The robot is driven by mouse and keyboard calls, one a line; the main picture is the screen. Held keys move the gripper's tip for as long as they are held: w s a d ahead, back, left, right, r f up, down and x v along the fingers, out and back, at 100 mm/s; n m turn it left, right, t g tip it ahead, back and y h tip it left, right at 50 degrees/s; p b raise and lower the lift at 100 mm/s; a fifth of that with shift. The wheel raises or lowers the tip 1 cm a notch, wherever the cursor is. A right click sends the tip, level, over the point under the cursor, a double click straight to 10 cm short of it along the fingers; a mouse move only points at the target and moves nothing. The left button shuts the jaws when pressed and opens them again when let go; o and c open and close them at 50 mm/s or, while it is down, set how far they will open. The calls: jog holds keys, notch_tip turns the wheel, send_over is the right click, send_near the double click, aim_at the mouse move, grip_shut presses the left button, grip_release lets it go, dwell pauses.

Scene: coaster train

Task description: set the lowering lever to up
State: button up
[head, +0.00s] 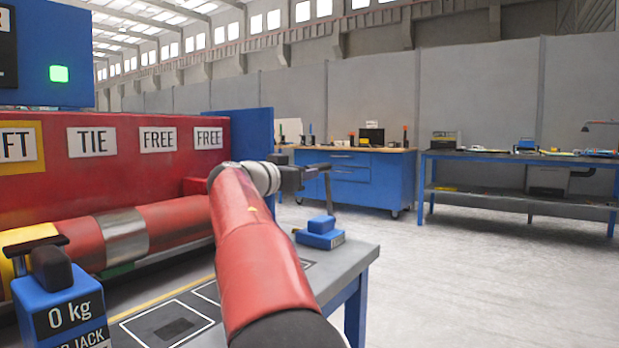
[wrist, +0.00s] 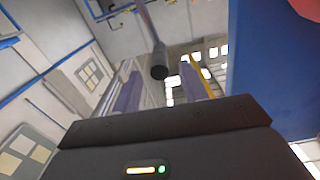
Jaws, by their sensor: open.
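My gripper (head: 318,172) is at the end of my red arm, above the far end of the grey bench. In the wrist view its two fingers (wrist: 160,88) stand apart with a gap between them. A grey rod with a dark round end (wrist: 159,62) shows beyond the fingers, in line with the gap; I cannot tell whether they touch. I cannot tell for certain whether this rod is the lowering lever. A blue jack box (head: 70,312) reading "0 kg" stands at the lower left, with a dark handle (head: 50,268) on top, far from my gripper.
A red roller (head: 175,220) lies along a red panel (head: 100,185) with signs including "TIE" and "FREE". A small blue block (head: 320,235) sits on the grey bench (head: 355,258). Blue workbenches (head: 350,180) stand behind. Floor to the right is clear.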

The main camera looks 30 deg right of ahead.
jog(key=shift+s+a, duration=0.25)
jog(key=shift+a, duration=0.4)
